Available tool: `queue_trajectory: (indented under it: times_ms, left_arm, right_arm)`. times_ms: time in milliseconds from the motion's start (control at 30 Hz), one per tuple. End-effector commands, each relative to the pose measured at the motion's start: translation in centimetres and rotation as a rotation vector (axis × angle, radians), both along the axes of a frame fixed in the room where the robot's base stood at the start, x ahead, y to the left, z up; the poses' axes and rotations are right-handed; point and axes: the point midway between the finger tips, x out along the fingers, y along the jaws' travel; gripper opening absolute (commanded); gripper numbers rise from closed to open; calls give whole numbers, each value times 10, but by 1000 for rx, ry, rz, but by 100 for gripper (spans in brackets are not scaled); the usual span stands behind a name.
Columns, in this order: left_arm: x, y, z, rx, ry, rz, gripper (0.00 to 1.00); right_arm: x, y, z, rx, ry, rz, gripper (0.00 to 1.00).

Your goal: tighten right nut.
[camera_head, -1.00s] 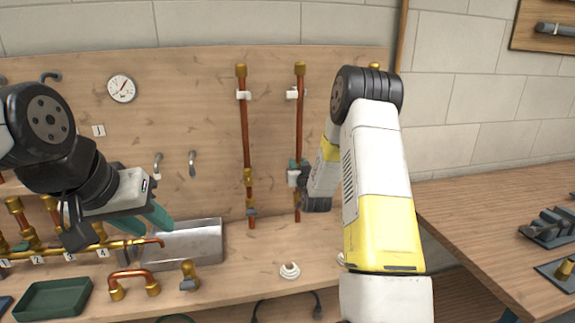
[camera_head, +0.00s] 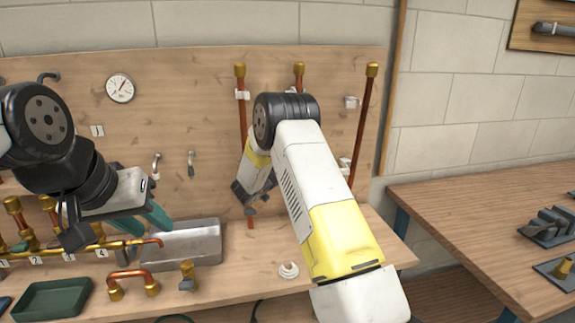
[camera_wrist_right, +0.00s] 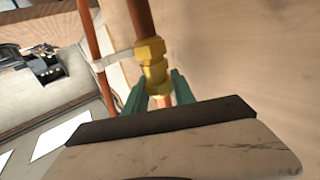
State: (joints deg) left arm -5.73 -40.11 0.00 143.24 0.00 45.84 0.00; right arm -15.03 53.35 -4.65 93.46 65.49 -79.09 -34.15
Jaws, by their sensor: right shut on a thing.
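In the head view my right arm reaches to the left copper pipe (camera_head: 243,125) of three upright ones; its wrist hides the pipe's lower fitting. In the right wrist view a brass nut fitting (camera_wrist_right: 152,62) joins a copper pipe. The teal fingers of my right gripper (camera_wrist_right: 158,92) are on both sides of its lower part and shut on it. My left gripper (camera_head: 150,215) hangs over the bench by the metal tray, apart from the upright pipes; I cannot tell its opening.
The middle pipe (camera_head: 299,78) is mostly behind my right arm, and the right pipe (camera_head: 364,125) stands beyond it. A metal tray (camera_head: 205,243), a green tray (camera_head: 50,299) and a white coil (camera_head: 288,270) are on the bench. A brass manifold lies at left.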

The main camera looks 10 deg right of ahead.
Motion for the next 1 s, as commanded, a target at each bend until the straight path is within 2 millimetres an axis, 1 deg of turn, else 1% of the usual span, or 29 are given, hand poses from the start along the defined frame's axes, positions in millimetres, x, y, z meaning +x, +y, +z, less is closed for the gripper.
queue_trajectory:
  times_ms: [300,833,867,933,967,1000]
  left_arm:
    - [0,0,0,0,0,0,36]
    - [0,0,0,0,0,0,36]
    - [0,0,0,0,0,0,36]
    - [0,0,0,0,0,0,36]
    - [0,0,0,0,0,0,36]
    - [0,0,0,0,0,0,36]
  right_arm:
    - [0,0,1,-1,-2,-109,0]
    - [1,-1,2,-2,-5,-128,0]
    - [1,-1,2,-2,-5,-128,37]
    - [0,-1,2,-2,-5,-128,51]
    - [0,-1,2,-1,-4,-128,53]
    - [0,-1,2,-1,-3,-128,53]
